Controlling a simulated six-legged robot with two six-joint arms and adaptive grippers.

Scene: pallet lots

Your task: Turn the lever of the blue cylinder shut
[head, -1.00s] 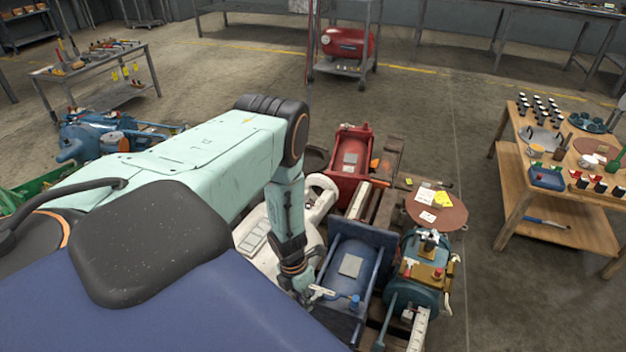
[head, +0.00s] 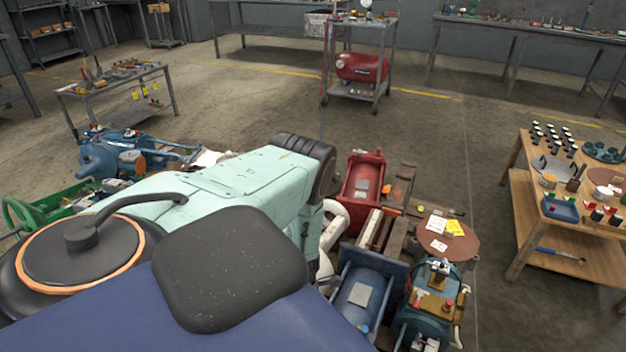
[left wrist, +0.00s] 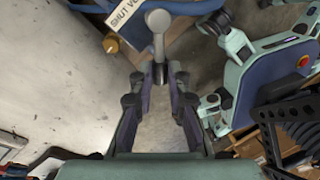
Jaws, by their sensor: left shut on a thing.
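The blue cylinder (head: 358,292) lies in a dark blue cradle among the pallet goods, low in the middle of the head view. A small blue knob (head: 364,328) shows at its near end. In the left wrist view, the lever (left wrist: 158,42) is a grey stem with a round ball end, in front of a blue edge with a label (left wrist: 124,14) reading "SHUT" and a cut-off word. My left gripper (left wrist: 160,76) is shut on the lever's stem, the fingers on either side of it. My own arm and body hide the gripper and lever in the head view. My right gripper is not in view.
A teal machine (head: 425,318) with brass parts stands close right of the blue cylinder. A red cylinder (head: 363,180) lies behind it, and a round brown lid with papers (head: 448,238) behind right. A wooden table (head: 522,205) stands at the right, with open floor between.

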